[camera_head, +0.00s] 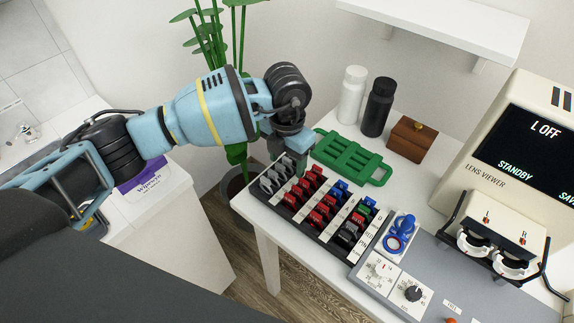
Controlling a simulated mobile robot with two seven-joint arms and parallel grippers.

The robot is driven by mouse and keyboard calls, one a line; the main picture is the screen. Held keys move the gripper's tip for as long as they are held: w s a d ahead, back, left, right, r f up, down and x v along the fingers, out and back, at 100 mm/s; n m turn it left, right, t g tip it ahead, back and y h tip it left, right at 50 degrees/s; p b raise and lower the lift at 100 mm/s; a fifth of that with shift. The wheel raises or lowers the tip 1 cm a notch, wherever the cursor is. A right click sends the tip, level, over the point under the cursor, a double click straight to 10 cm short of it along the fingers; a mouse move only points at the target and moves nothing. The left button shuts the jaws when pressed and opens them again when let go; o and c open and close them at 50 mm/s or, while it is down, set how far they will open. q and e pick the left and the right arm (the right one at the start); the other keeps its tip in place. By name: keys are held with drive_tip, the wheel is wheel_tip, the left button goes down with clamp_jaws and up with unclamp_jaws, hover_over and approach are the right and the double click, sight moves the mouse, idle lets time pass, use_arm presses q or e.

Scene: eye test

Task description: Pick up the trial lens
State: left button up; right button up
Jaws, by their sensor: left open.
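Several trial lenses with coloured tabs stand in rows in a black lens tray (327,240) on the white table. Grey lenses (270,181) are at the left, red lenses (313,180) in the middle rows, with a few blue, green and black ones to the right. A blue ring-shaped lens (398,238) is on a white pad right of the tray. I cannot tell which one is the task's lens. My left gripper (297,168) is open and points down at the tray's far left end, partly hiding lenses there. My right gripper is not in view.
A green rack (352,155) lies behind the tray. White (351,95) and black (378,107) bottles and a brown box (410,139) stand behind it. The lens viewer (526,140), its screen reading "L OFF", and a grey control panel (447,290) crowd the right.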

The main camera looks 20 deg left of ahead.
sight(287, 159)
use_arm(q)
drive_tip(key=c, duration=1.1)
drive_tip(key=shift+o, duration=0.2)
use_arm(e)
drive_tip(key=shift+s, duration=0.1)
use_arm(q)
wheel_tip(287, 159, up, 10)
drive_tip(key=shift+r, duration=0.1)
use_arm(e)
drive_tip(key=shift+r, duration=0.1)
